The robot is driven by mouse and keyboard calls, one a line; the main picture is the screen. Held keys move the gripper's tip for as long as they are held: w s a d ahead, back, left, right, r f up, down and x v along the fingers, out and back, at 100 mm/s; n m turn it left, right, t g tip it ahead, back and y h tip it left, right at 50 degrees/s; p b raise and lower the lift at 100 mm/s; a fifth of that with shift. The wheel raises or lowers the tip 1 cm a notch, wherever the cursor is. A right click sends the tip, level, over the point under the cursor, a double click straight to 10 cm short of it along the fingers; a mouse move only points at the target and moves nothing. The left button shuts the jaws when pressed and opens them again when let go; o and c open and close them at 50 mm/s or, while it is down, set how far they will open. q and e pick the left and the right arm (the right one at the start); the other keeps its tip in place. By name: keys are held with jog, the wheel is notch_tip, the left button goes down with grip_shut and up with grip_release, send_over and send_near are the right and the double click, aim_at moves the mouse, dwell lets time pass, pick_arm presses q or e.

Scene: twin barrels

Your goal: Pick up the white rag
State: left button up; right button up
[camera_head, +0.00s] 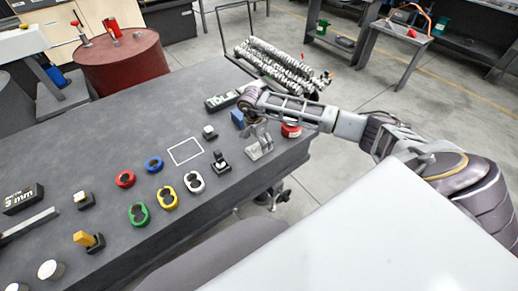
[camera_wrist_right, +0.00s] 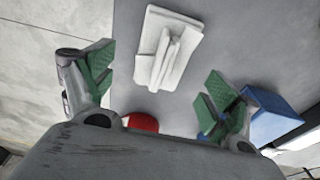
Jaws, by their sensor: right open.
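The white rag (camera_wrist_right: 185,30) lies on the dark bench top, with a raised fold along its middle. In the wrist view it is beyond and between my right fingertips. In the head view it appears as a pale crumpled shape (camera_head: 259,152) near the bench's right end, partly behind or below my gripper. My right gripper (camera_wrist_right: 157,75) is open, its green finger pads wide apart, with nothing between them. In the head view my right gripper (camera_head: 252,105) is small and its fingers are hard to make out. My left gripper is not in view.
A blue box (camera_wrist_right: 272,112) is close to the right finger in the wrist view; a red round thing (camera_wrist_right: 141,122) is lower left. On the bench (camera_head: 110,150) are coloured rings, small switches and a dark display (camera_head: 222,100). A red barrel (camera_head: 122,62) stands behind.

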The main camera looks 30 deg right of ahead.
aim_at(259, 146)
notch_tip(259, 146, down, 3)
jog(key=shift+w, duration=0.1)
jog(key=shift+d+f, duration=0.1)
jog(key=shift+f, duration=0.35)
jog(key=shift+c, duration=0.5)
jog(key=c, duration=1.1)
jog(key=shift+o, duration=0.2)
jog(key=shift+r, duration=0.95)
notch_tip(259, 146, up, 7)
jog(key=shift+f, duration=0.1)
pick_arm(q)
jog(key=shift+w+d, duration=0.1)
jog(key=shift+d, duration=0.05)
pick_arm(e)
jog(key=shift+r, duration=0.65)
